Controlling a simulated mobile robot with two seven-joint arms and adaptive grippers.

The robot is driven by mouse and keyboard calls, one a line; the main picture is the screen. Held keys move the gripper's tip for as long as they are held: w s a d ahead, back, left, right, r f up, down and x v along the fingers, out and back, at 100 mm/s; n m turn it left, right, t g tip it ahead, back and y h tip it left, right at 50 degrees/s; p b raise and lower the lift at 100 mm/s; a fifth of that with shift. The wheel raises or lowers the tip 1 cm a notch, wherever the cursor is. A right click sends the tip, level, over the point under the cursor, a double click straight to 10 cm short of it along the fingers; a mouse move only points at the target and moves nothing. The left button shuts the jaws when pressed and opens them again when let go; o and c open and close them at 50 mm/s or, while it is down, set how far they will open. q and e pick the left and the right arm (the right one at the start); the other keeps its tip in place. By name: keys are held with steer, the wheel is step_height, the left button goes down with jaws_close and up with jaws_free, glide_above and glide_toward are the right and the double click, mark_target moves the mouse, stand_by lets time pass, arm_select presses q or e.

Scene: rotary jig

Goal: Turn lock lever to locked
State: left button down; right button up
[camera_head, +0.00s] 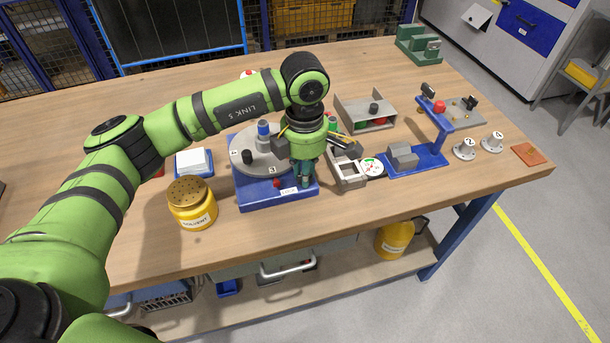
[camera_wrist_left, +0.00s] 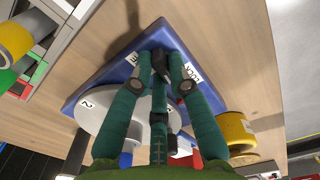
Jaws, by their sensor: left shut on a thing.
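The rotary jig has a blue base (camera_head: 252,198) and a grey numbered disc (camera_head: 252,168). In the left wrist view the blue base (camera_wrist_left: 88,92) carries a LOCK label (camera_wrist_left: 193,73) and another label ending in E (camera_wrist_left: 131,58). My left gripper (camera_head: 303,183) points down at the base's front right corner, right of the disc. In the left wrist view its fingers (camera_wrist_left: 161,66) are shut on a dark piece between the two labels, apparently the lock lever. The fingers hide most of it, so its exact angle cannot be told. My right gripper is in neither view.
A grey bin (camera_head: 348,174), a round dial (camera_head: 373,167) and a blue stand (camera_head: 425,158) are to the right.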

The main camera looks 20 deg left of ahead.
arm_select(q)
steer(key=shift+n+b, duration=0.5)
steer(key=shift+n, duration=0.6)
steer(key=c, duration=1.2)
jaws_free()
step_height(320, 180, up, 12)
steer(key=shift+r, duration=0.1)
